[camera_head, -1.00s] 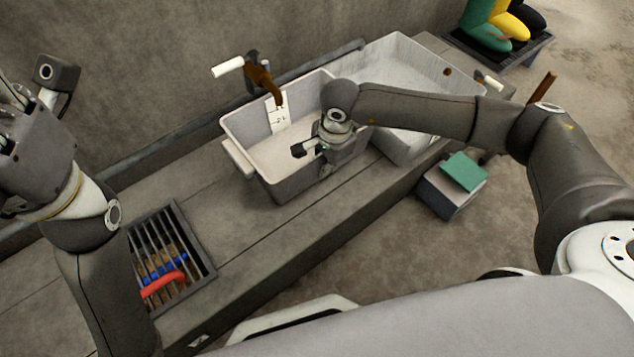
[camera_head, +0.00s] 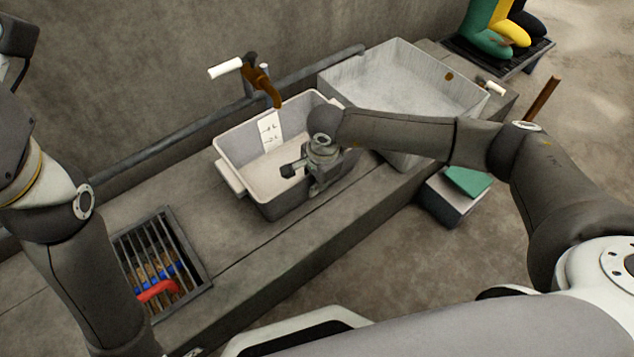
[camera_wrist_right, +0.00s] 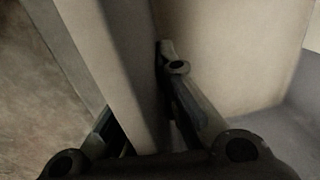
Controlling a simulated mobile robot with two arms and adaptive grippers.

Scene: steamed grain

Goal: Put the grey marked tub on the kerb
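The grey tub (camera_head: 284,206) has a white marked label (camera_head: 269,131) on its inner back wall and a pale handle on its left end. It is upright over the concrete kerb (camera_head: 262,262), in front of the tap; I cannot tell whether its base touches. My right gripper (camera_head: 303,178) is at its front wall. In the right wrist view the fingers (camera_wrist_right: 145,115) straddle the wall (camera_wrist_right: 128,70), one inside the tub, the other mostly hidden outside, shut on it. My left gripper is mostly cut off at the far left edge; a dark part (camera_head: 18,36) of it shows.
A brown tap (camera_head: 260,80) with a white handle stands behind the tub. A larger grey basin (camera_head: 345,83) is to the right. A grate (camera_head: 190,262) with a red-handled thing lies at left. A green-topped box (camera_head: 468,181) and boots (camera_head: 490,35) are at right.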

